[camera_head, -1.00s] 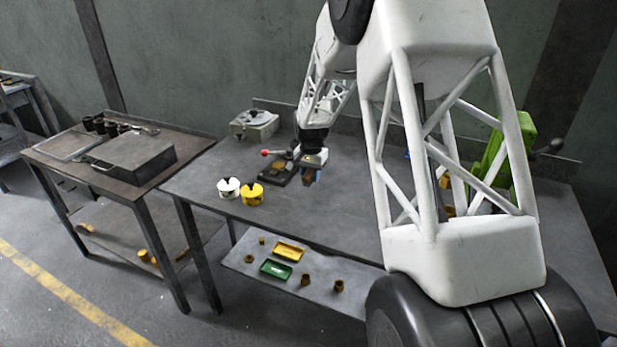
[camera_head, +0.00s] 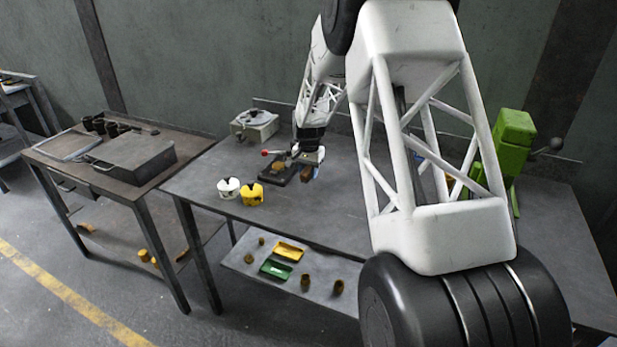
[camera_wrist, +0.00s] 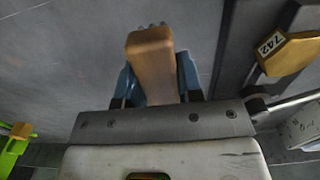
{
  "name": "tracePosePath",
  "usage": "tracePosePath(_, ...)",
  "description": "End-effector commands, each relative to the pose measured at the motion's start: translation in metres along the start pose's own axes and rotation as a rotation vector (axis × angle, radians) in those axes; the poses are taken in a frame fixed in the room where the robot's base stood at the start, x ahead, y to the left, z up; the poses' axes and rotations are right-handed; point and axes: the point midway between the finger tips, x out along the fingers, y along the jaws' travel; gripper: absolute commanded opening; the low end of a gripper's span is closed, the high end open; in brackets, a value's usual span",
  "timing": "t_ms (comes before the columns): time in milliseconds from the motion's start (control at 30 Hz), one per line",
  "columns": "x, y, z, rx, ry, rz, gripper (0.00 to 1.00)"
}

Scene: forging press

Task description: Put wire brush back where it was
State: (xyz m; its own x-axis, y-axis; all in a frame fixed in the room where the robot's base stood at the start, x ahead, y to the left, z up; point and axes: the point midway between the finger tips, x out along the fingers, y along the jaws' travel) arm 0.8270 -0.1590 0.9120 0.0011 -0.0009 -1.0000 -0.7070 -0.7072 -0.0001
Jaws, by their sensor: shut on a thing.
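My gripper (camera_wrist: 155,88) is shut on the wire brush (camera_wrist: 153,62), whose brown wooden block sits between the blue fingers in the wrist view. A little of the grey bristle end shows at its far tip. In the head view the gripper (camera_head: 311,172) is above the grey workbench (camera_head: 225,178), and the brush (camera_head: 306,174) shows as a small brown block at the fingers. I cannot tell whether the brush touches the bench top.
A dark fixture with a red-knobbed lever (camera_head: 265,152) and a brass block (camera_wrist: 288,52) stands right beside the gripper. White (camera_head: 228,188) and yellow (camera_head: 252,194) round pieces stand near the bench's front edge. A green press (camera_head: 512,140) stands at right.

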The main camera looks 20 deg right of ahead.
Motion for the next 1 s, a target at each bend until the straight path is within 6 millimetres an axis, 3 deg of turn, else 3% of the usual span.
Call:
tracePosePath(200, 0.020, 0.000, 0.000, 0.000, 0.000, 0.000, 0.15)
tracePosePath(700, 0.025, 0.000, 0.000, 0.000, 0.000, 0.000, 0.15)
tracePosePath(733, 0.025, 0.000, 0.000, 0.000, 0.000, 0.000, 0.38)
tracePosePath(800, 0.025, 0.000, 0.000, 0.000, 0.000, 0.000, 0.49)
tracePosePath(867, 0.025, 0.000, 0.000, 0.000, 0.000, 0.000, 0.58)
tracePosePath(1000, 0.025, 0.000, 0.000, 0.000, 0.000, 0.000, 0.59)
